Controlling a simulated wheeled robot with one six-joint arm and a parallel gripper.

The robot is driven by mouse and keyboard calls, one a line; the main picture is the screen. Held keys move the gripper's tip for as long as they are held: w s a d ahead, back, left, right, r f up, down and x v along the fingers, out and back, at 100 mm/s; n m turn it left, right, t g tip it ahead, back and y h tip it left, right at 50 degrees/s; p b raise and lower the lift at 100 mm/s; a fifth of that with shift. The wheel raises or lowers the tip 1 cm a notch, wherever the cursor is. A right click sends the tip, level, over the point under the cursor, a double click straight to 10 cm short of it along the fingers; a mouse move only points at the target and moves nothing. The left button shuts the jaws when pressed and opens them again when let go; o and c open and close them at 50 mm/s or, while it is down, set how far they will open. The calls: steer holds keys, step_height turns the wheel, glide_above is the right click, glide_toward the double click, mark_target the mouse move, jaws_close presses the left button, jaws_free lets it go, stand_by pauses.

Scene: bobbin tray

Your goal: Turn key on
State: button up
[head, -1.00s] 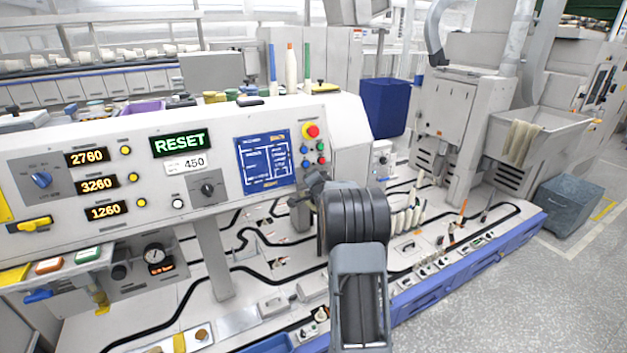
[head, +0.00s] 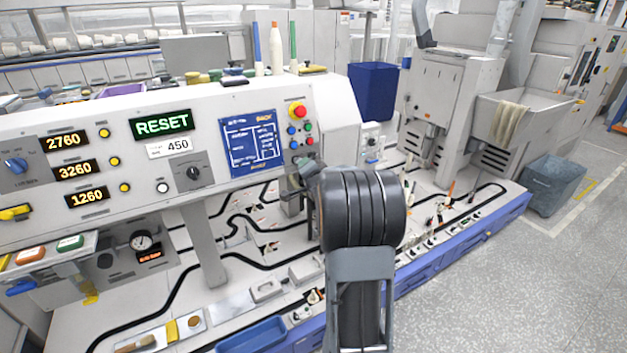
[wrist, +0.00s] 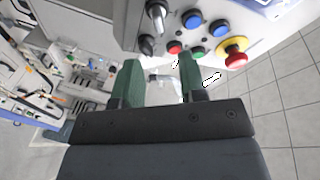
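The control panel (head: 90,112) stands at the left in the head view, its screen reading RESET. In the wrist view, what looks like a key switch, a silver stem on a dark collar (wrist: 157,16), sits at the panel's edge beside the buttons. A second dark switch (wrist: 147,45) is next to it. My gripper (wrist: 159,62) has two green fingers spread apart with nothing held between them. Its fingertips are near the switches and the red button (wrist: 174,47); contact cannot be told. In the head view my arm partly covers the area below the panel's buttons (head: 301,135).
A black rotary knob (head: 193,172) is left of the blue diagram (head: 250,143). Floor at the right (head: 500,280) is clear.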

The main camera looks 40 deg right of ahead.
steer(key=v, duration=0.6)
steer(key=shift+b, duration=0.4)
steer(key=s+a+f+n+g, duration=0.4)
steer(key=s+f+n+g, duration=0.2)
steer(key=s+f+g, duration=0.3)
steer(key=s+a+r+n+y, duration=0.1)
steer(key=s+a+n+y, duration=0.1)
steer(key=a, duration=0.5)
steer(key=s+a+r+n+g+y, duration=0.1)
steer(key=s+a+n, duration=0.3)
steer(key=s+a, duration=0.2)
steer(key=s+a+r+n+g+y, duration=0.1)
steer(key=s+a+r+n+y, duration=0.1)
steer(key=a, duration=0.8)
steer(key=shift+s+n+y, duration=0.3)
steer(key=shift+s+n, duration=0.6)
steer(key=shift+s, duration=0.2)
steer(key=shift+a, duration=0.15)
steer(key=shift+c, duration=0.3)
